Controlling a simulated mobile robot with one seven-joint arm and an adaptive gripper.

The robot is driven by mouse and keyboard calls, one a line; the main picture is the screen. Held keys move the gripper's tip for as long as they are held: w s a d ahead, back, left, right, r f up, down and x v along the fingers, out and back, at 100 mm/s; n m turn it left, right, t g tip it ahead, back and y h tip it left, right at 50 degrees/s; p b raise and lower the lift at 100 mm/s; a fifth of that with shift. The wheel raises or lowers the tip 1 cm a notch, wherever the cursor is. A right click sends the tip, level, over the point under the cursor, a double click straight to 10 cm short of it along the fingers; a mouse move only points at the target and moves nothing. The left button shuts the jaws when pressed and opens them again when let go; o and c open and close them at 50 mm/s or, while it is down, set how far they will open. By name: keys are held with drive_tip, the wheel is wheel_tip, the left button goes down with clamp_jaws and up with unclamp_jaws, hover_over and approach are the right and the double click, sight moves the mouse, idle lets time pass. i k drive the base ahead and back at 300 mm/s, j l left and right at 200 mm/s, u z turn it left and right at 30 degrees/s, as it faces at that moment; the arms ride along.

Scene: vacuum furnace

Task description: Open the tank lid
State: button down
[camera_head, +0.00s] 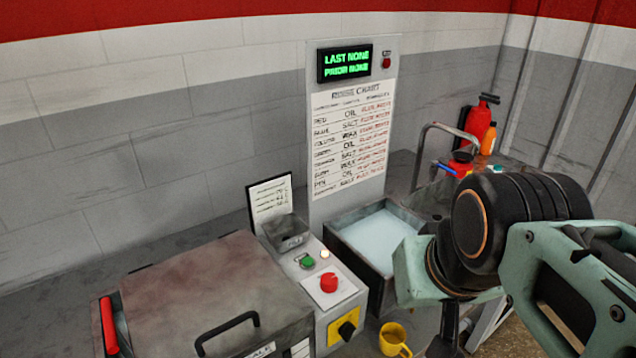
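The tank lid (205,295) is a worn grey-brown metal top on a box at the lower left. It lies flat and looks shut. A black bar handle (228,326) stands up near its front edge. A red handle (108,325) is at the lid's left side. The box's front is cut off by the bottom edge. My arm reaches in from the right, well right of the lid and apart from it. A dark part at the arm's end, seemingly my gripper (446,335), points down at the bottom edge. Its fingertips cannot be made out.
A control box (318,285) with green and red buttons and a black knob on yellow stands right of the lid. A rinse chart board (352,130) stands behind.

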sight(225, 296)
drive_tip(key=u, duration=0.4)
drive_tip(key=j+u, duration=0.15)
drive_tip(key=u, duration=0.2)
drive_tip(key=j+u, duration=0.1)
drive_tip(key=u, duration=0.3)
